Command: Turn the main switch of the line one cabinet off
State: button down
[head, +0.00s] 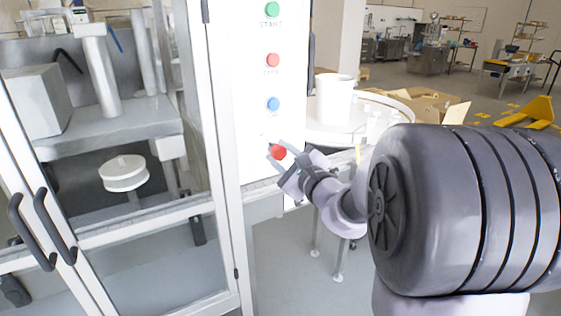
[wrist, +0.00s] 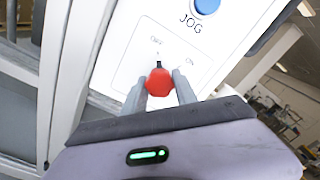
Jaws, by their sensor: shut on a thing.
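The main switch is a red knob (head: 277,152) low on the white panel of the cabinet (head: 245,100), below the blue button. In the wrist view the red knob (wrist: 158,84) sits between the two grey fingers of my gripper (wrist: 159,92), which is shut on it. Small OFF and ON letterings show on the plate (wrist: 176,58) above the knob. A black mark on the knob points up in the picture, toward the OFF lettering. In the head view my gripper (head: 286,166) reaches the knob from the right, and its fingers partly hide it.
Green (head: 272,9), red (head: 272,60) and blue (head: 272,104) buttons stand in a column above the switch. Glass doors with black handles (head: 45,228) are at left. A round table (head: 390,100) with a white bucket (head: 334,98) stands close behind my arm.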

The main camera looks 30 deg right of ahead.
jog(key=shift+n, duration=0.3)
jog(key=c, duration=1)
grip_release()
jog(key=shift+o, duration=0.2)
jog(key=shift+s, duration=0.1)
jog(key=s+b, duration=0.2)
jog(key=s, duration=1.5)
jog(key=shift+d, duration=0.35)
jog(key=shift+s+a, duration=0.1)
